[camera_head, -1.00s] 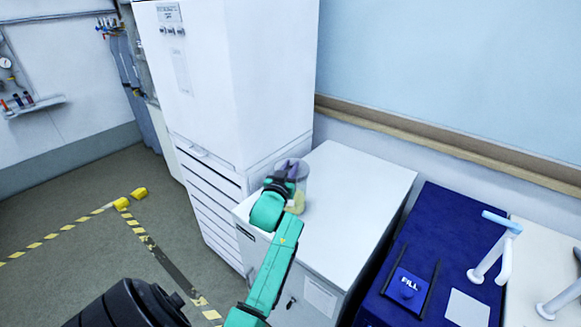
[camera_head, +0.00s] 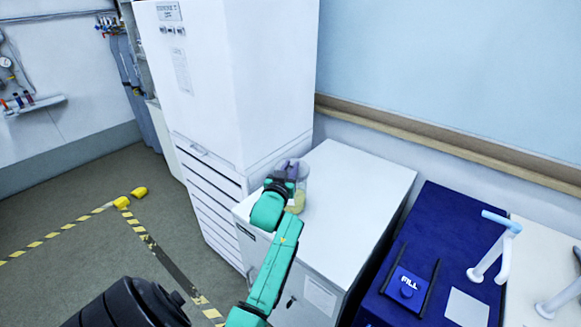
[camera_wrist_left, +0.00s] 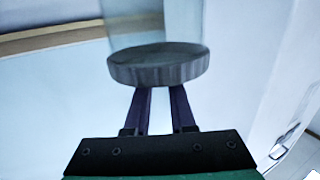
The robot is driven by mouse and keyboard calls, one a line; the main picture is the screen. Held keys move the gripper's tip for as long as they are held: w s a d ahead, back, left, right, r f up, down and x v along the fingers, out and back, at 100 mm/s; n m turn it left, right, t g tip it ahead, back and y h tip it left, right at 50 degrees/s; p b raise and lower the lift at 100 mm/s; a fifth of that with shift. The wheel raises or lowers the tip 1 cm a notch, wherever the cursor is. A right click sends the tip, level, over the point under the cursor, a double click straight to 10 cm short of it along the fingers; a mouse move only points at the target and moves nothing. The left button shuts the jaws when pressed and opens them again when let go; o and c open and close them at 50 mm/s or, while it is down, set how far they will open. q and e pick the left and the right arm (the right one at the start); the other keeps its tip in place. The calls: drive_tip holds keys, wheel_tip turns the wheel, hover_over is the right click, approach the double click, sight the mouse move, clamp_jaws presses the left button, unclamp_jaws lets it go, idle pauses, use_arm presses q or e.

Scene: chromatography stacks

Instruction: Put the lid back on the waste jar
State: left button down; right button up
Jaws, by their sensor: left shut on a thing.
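The waste jar (camera_head: 299,201) is a clear vessel with a yellowish content at its bottom. It stands on the white cabinet top near the tall white unit. My left gripper (camera_head: 291,168) is at the jar in the head view and partly covers it. In the left wrist view the dark grey round lid (camera_wrist_left: 158,66), with a ribbed rim, is at the tips of the two purple fingers (camera_wrist_left: 160,98), which are shut on it. The lid cannot be made out clearly in the head view. Whether it touches the jar cannot be told. My right gripper is not in view.
The white cabinet top (camera_head: 356,188) is clear to the right of the jar. The tall white unit (camera_head: 225,90) rises close behind and left of it. A blue mat (camera_head: 436,235) with a FILL station (camera_head: 408,285) and a white-and-blue stand (camera_head: 490,260) lie to the right.

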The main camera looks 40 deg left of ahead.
use_arm(q)
drive_tip(key=shift+c, duration=1)
unclamp_jaws()
wheel_tip(320, 180, up, 7)
drive_tip(key=p, duration=0.6)
drive_tip(key=shift+r+p, duration=0.1)
drive_tip(key=shift+p, duration=0.3)
clamp_jaws()
drive_tip(key=shift+f, duration=0.25)
idle(0.6)
